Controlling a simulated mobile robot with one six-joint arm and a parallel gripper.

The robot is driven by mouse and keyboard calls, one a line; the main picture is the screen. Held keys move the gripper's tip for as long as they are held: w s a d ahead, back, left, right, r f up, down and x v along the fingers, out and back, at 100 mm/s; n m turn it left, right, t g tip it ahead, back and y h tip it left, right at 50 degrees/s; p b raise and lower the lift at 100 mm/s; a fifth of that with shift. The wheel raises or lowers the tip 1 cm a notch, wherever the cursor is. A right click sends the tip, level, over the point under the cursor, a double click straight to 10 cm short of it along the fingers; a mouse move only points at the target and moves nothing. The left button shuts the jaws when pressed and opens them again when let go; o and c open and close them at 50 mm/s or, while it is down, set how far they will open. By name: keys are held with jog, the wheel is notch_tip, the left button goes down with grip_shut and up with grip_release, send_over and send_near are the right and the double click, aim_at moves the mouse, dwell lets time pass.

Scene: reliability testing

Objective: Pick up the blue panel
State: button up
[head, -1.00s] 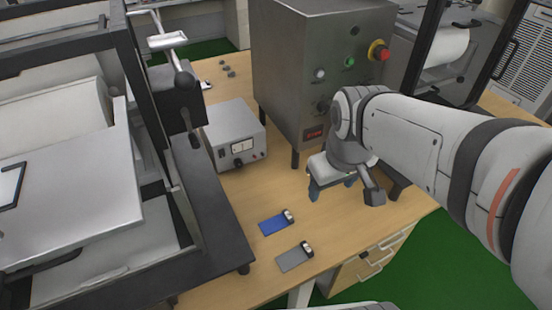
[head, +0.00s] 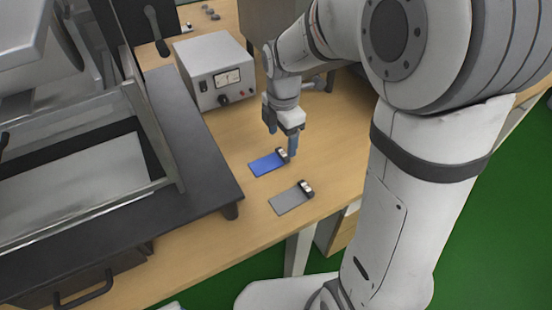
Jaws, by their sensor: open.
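The blue panel (head: 265,164) lies flat on the wooden table in the head view, with a small black and white clip-like block (head: 283,155) at its right end.
A grey panel (head: 289,200) with a similar end block lies just in front, nearer the table's edge. A grey meter box (head: 215,72) stands behind. A black-framed machine (head: 205,170) fills the left. Bare table (head: 235,140) lies between.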

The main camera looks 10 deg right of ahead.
aim_at(282, 153)
notch_tip(282, 153, down, 5)
jog(key=shift+w+f+b, duration=0.1)
jog(key=shift+w+b, duration=0.05)
jog(key=shift+b, duration=0.4)
jog(key=shift+c, duration=0.3)
jog(key=c, duration=1)
